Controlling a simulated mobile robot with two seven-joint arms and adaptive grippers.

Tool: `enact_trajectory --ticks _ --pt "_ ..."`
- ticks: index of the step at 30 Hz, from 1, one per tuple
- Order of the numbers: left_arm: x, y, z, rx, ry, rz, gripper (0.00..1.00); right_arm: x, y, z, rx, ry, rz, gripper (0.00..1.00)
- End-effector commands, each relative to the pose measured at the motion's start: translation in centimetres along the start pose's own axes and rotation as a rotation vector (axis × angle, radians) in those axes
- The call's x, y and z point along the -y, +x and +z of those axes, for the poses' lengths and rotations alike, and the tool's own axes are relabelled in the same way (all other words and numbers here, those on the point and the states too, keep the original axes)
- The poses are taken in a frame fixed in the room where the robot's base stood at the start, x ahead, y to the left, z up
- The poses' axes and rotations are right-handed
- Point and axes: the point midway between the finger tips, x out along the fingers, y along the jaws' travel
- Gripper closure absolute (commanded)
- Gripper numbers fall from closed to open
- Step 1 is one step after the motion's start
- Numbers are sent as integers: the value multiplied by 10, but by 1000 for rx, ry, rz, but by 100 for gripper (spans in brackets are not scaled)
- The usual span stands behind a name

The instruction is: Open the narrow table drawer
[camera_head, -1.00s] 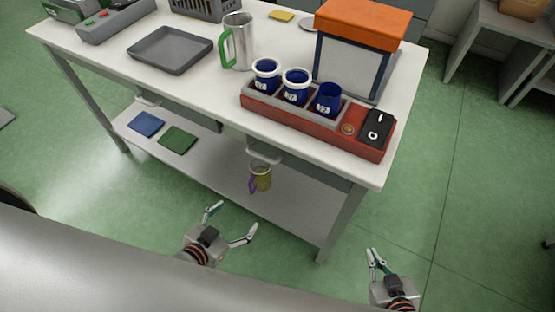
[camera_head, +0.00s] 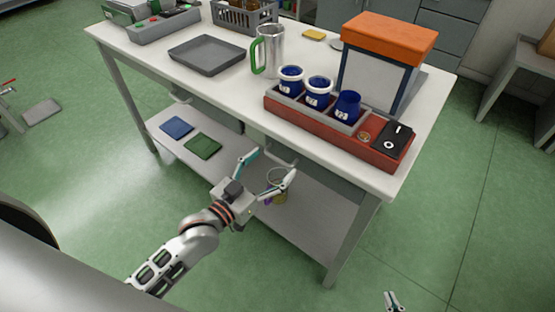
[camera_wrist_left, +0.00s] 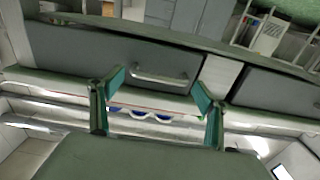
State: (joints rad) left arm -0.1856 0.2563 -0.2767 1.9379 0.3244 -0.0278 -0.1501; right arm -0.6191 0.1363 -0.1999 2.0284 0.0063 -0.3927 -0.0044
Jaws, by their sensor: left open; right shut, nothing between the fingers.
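The table (camera_head: 225,85) has grey drawer fronts under its white top. A grey drawer front (camera_head: 318,172) with a pale bar handle (camera_head: 281,155) is by my left gripper (camera_head: 268,167), which is open and empty in front of it. In the left wrist view, this drawer front (camera_wrist_left: 75,50) and its bar handle (camera_wrist_left: 160,77) lie beyond the open fingers (camera_wrist_left: 160,88); they look apart from the handle. Another handle (camera_head: 180,97) shows farther left under the table. I cannot tell which drawer is narrower. My right gripper (camera_head: 393,300) is shut and empty at the bottom edge, partly cut off.
A red-and-grey holder (camera_head: 380,150) with blue cups and an orange-lidded box (camera_head: 388,40) stand at the table's right end. A tray (camera_head: 207,55) and metal jug (camera_head: 271,50) are on top.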

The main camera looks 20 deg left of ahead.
Motion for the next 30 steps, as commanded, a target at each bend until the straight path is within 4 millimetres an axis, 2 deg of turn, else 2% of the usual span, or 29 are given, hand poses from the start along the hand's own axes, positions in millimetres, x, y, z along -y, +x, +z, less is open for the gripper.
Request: enact_trajectory --ticks 3,6,16,17,21,22,26,30 --pt "0 16 0 -1 -1 -1 24 2 0 4 5 0 -2 100" --pt "0 23 1 1 -1 -1 24 2 0 6 9 -1 -3 100" --pt "0 28 1 2 0 0 24 1 -2 11 17 -4 -2 100" --pt "0 28 1 2 0 0 27 1 -2 11 18 -5 -2 100" --pt "0 28 1 2 0 0 63 0 -2 12 20 -6 -2 100" --pt "0 28 1 2 0 0 69 0 -2 12 20 -6 -2 100" --pt "0 26 0 2 0 0 69 0 -3 11 19 -6 -1 100" --pt "-1 14 -1 3 0 1 69 -2 -4 4 12 -4 0 100"
